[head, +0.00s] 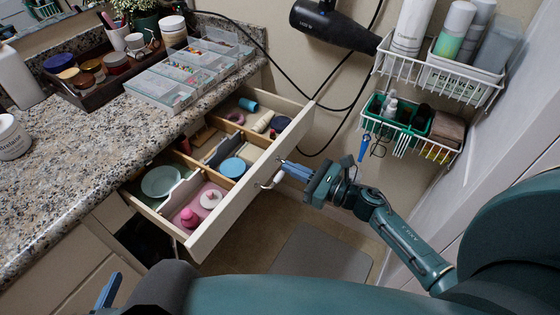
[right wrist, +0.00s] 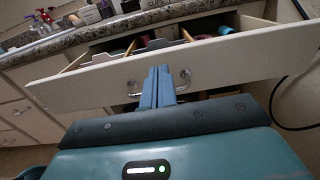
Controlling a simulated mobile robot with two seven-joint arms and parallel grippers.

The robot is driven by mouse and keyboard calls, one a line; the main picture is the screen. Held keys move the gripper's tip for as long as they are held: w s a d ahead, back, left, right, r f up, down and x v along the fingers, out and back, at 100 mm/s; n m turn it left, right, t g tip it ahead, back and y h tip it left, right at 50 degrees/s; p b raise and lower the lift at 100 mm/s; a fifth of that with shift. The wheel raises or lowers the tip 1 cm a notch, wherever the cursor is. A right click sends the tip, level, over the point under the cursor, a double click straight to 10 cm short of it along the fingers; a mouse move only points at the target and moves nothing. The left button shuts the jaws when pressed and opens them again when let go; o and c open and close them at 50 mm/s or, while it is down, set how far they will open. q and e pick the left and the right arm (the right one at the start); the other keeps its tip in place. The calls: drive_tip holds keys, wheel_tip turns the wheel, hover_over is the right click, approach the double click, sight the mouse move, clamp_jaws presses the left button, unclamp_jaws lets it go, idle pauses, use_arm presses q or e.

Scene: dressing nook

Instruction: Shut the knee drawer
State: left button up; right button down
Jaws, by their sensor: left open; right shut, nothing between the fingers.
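The knee drawer (head: 240,187) stands pulled out from under the granite counter, its pale front panel facing my right arm. In the right wrist view the drawer front (right wrist: 235,62) spans the picture. Its metal handle (head: 272,180) shows in the head view, and a handle end shows in the right wrist view (right wrist: 184,75). My right gripper (head: 285,167) is shut and empty, its blue fingertips at the drawer front by the handle; I cannot tell whether they touch. The fingers hide the handle's middle in the wrist view (right wrist: 158,82). My left gripper (head: 108,290) is open, low at the left edge, partly hidden.
The counter (head: 70,165) carries jars and clear organizers. A hair dryer (head: 330,25) and wire baskets (head: 410,130) hang on the wall. A grey mat (head: 320,258) lies on the floor.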

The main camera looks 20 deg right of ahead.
sight(269, 158)
drive_tip(key=shift+x, duration=1.95)
use_arm(q)
drive_tip(key=shift+d+f, duration=0.1)
